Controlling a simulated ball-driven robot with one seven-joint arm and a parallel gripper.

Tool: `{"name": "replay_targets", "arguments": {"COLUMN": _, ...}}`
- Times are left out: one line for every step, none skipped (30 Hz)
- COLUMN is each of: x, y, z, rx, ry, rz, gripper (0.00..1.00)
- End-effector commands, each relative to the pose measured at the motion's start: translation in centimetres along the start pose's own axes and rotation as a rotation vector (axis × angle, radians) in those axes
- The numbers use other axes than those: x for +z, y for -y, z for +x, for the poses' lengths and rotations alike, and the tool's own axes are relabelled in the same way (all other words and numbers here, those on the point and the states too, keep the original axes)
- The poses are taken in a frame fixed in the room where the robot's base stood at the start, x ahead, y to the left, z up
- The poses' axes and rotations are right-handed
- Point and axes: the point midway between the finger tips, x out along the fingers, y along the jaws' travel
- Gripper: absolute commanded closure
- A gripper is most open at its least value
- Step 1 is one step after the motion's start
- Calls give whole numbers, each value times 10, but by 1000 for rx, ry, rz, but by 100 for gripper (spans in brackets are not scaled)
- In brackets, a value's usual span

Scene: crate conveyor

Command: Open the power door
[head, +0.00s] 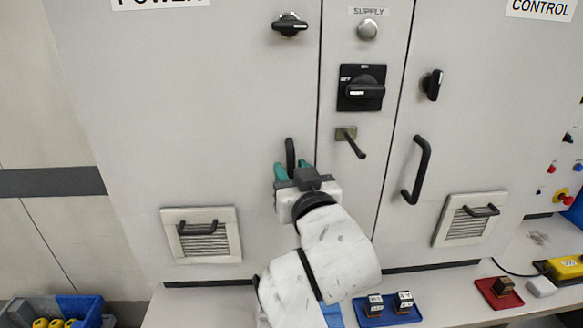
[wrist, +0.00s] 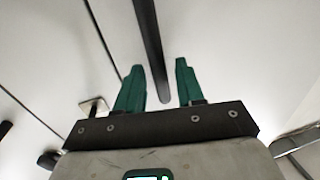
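The power door (head: 190,90) is the wide light-grey panel at the left of the cabinet and looks closed, flush with the middle strip. Its black bar handle (head: 290,152) is near its right edge, mostly hidden behind my gripper. My gripper (head: 290,168) is at the handle with its green fingers apart. In the wrist view the handle (wrist: 150,45) runs down between the open fingers (wrist: 159,68), with a gap visible on both sides. The power door's black latch knob (head: 289,25) above lies about horizontal.
The middle strip has a black rotary switch (head: 361,88) and a protruding latch lever (head: 352,142) right of my gripper. The control door handle (head: 417,168) is further right. Below, a ledge holds a blue tray (head: 373,320) and a red tray (head: 512,301).

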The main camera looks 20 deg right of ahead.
Motion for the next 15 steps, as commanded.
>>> {"name": "replay_targets", "arguments": {"x": 0, "y": 0, "z": 5, "rx": 1, "ry": 1, "rz": 0, "gripper": 62}}
{"name": "replay_targets", "arguments": {"x": 0, "y": 0, "z": 6, "rx": 1, "ry": 1, "rz": 0, "gripper": 62}}
{"name": "replay_targets", "arguments": {"x": 0, "y": 0, "z": 8, "rx": 1, "ry": 1, "rz": 0, "gripper": 62}}
{"name": "replay_targets", "arguments": {"x": 0, "y": 0, "z": 9, "rx": 0, "ry": 2, "rz": 0, "gripper": 62}}
{"name": "replay_targets", "arguments": {"x": 0, "y": 0, "z": 10, "rx": 0, "ry": 2, "rz": 0, "gripper": 62}}
{"name": "replay_targets", "arguments": {"x": 1, "y": 0, "z": 11, "rx": 0, "ry": 2, "rz": 0, "gripper": 62}}
{"name": "replay_targets", "arguments": {"x": 1, "y": 0, "z": 11, "rx": 0, "ry": 1, "rz": 0, "gripper": 62}}
{"name": "replay_targets", "arguments": {"x": 1, "y": 0, "z": 11, "rx": 0, "ry": 1, "rz": 0, "gripper": 62}}
{"name": "replay_targets", "arguments": {"x": 1, "y": 0, "z": 11, "rx": 0, "ry": 1, "rz": 0, "gripper": 62}}
{"name": "replay_targets", "arguments": {"x": 1, "y": 0, "z": 11, "rx": 0, "ry": 1, "rz": 0, "gripper": 62}}
{"name": "replay_targets", "arguments": {"x": 1, "y": 0, "z": 11, "rx": 0, "ry": 1, "rz": 0, "gripper": 62}}
{"name": "replay_targets", "arguments": {"x": 1, "y": 0, "z": 11, "rx": 0, "ry": 1, "rz": 0, "gripper": 62}}
{"name": "replay_targets", "arguments": {"x": 1, "y": 0, "z": 11, "rx": 0, "ry": 1, "rz": 0, "gripper": 62}}
{"name": "replay_targets", "arguments": {"x": 1, "y": 0, "z": 11, "rx": 0, "ry": 1, "rz": 0, "gripper": 65}}
{"name": "replay_targets", "arguments": {"x": 1, "y": 0, "z": 11, "rx": 0, "ry": 1, "rz": 0, "gripper": 69}}
